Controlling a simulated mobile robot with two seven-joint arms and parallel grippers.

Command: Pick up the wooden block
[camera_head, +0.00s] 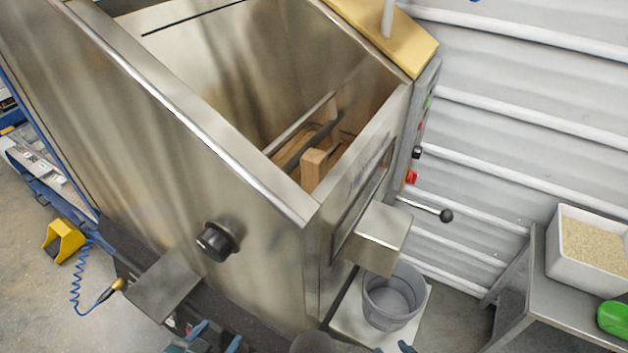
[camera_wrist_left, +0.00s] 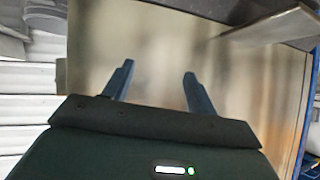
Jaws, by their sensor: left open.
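The wooden block (camera_head: 313,168) stands inside the steel hopper (camera_head: 205,120), close to the inner face of its right wall. Its lower part is hidden by that wall. More wood-coloured pieces lie behind it, beside dark and metal bars. My left gripper (camera_head: 216,335) is at the bottom edge, outside and below the hopper, far from the block. In the left wrist view, the left gripper (camera_wrist_left: 158,72) has its blue fingers apart with nothing between them, facing a steel panel. My right gripper (camera_head: 392,347) barely shows at the bottom edge, its two blue tips apart.
A black knob (camera_head: 216,240) and a steel plate (camera_head: 166,286) stick out from the hopper's front. A steel spout (camera_head: 379,240) overhangs a grey bucket (camera_head: 392,297). A lever (camera_head: 425,209) projects at right. A side table (camera_head: 560,306) holds a white tub (camera_head: 568,268) of grain.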

